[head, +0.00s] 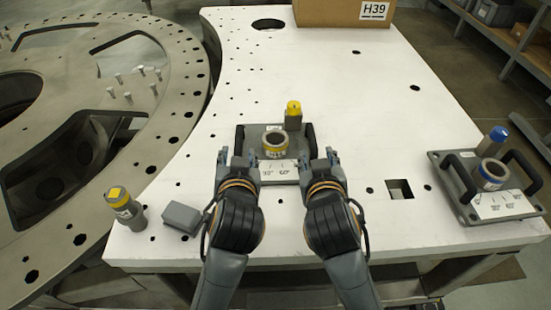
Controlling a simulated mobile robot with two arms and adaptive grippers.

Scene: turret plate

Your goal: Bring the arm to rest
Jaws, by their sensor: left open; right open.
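My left gripper (238,160) is open and empty at the left side of a dark plate fixture (245,136) on the white table. My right gripper (317,160) is open and empty at the fixture's right side. The fixture carries a ring-shaped socket (275,141), a white label (279,170) and handles on its sides. A yellow-topped post (293,112) stands at its back right. Both arms come in from the front edge and reach forward side by side. Whether the fingertips touch the handles, I cannot tell.
A yellow-topped cylinder (125,208) and a grey block (181,217) sit at front left. A second fixture (458,175) with a blue-topped tool (493,141) is at right. A cardboard box (330,12) stands at the back. The round metal turret plate (184,84) is left.

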